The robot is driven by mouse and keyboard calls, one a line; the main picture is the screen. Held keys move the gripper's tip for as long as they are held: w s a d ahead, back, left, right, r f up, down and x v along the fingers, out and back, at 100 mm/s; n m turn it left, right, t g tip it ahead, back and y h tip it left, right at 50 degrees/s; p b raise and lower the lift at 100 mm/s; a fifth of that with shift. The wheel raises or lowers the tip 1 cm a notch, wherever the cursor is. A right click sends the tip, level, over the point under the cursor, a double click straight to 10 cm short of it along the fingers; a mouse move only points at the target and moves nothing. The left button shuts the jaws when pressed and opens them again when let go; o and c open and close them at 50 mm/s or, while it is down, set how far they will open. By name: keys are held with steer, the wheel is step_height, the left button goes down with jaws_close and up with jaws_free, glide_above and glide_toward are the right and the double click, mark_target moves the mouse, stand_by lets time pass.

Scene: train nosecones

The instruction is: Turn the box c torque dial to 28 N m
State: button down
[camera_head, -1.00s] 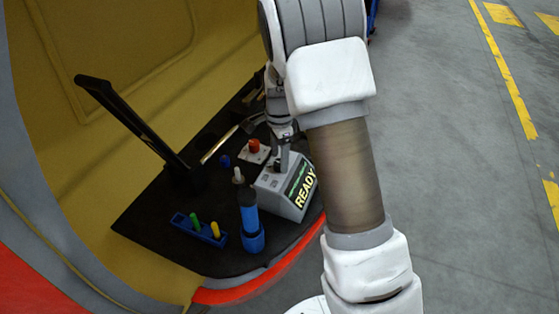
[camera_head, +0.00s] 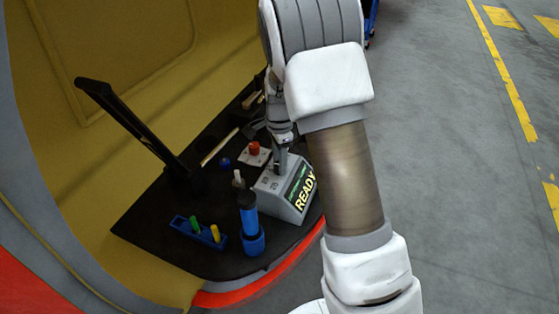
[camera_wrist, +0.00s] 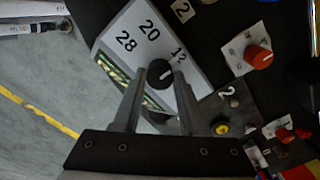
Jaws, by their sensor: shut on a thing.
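A grey box (camera_head: 290,205) with a lit READY panel stands on the black tabletop in the head view. Its top shows in the wrist view (camera_wrist: 112,62), with the numbers 28, 20 and 12 in an arc around a round black dial (camera_wrist: 159,75). My gripper (camera_wrist: 160,72) is shut on this dial, one finger at each side. The dial carries a small pale mark, but I cannot tell exactly which number it points to. In the head view my gripper (camera_head: 281,165) is at the box top and hides the dial. No letter c is readable on the box.
A blue cylindrical tool (camera_head: 249,218) stands close to the box's left. A blue tray (camera_head: 199,233) with green and yellow pegs lies further left. A red knob on a white plate (camera_head: 254,148) is behind the box. A black bar (camera_head: 135,122) rises at the back left.

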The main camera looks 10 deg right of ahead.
steer(key=n+p, duration=0.1)
steer(key=n, duration=0.3)
steer(key=shift+r+n, duration=0.1)
steer(key=shift+n, duration=0.2)
steer(key=n+p, duration=0.1)
steer(key=n, duration=0.3)
steer(key=shift+n, duration=0.3)
steer(key=n, duration=0.4)
steer(key=shift+n+p, duration=0.6)
steer(key=shift+n, duration=1.8)
steer(key=shift+c, duration=2.2)
jaws_free()
